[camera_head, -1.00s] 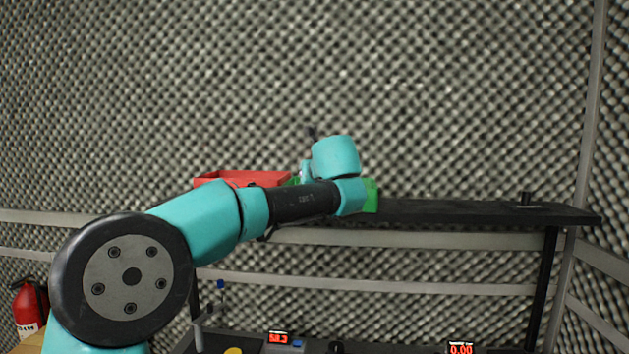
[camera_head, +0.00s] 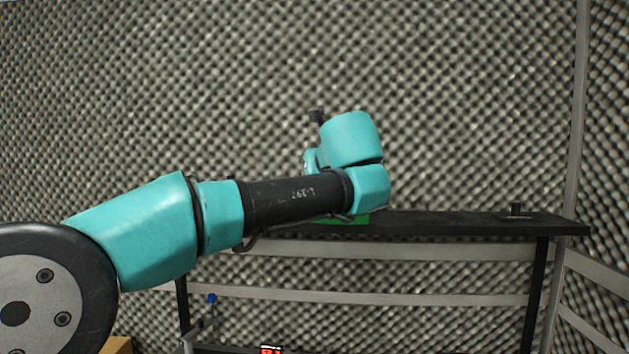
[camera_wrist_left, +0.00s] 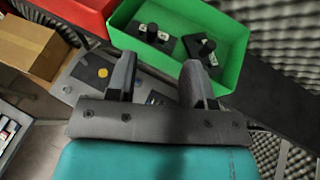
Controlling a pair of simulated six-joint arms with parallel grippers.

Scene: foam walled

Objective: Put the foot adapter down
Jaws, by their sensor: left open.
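Two black foot adapters, flat plates with upright knobs, lie in the green bin in the left wrist view, one on the left (camera_wrist_left: 151,40) and one on the right (camera_wrist_left: 200,52). The green bin (camera_wrist_left: 238,45) stands behind my fingers; a strip of it (camera_head: 345,219) shows below my left arm in the head view. My left gripper (camera_wrist_left: 159,62) is open, with nothing between its fingers, at the near side of the green bin. In the head view its fingers are hidden behind the wrist. My right gripper is not in view.
A dark shelf (camera_head: 450,222) runs along the foam wall, with a small black object (camera_head: 516,210) at its right end. In the wrist view, a red bin (camera_wrist_left: 85,12) adjoins the green bin, and a cardboard box (camera_wrist_left: 28,45) is at the left.

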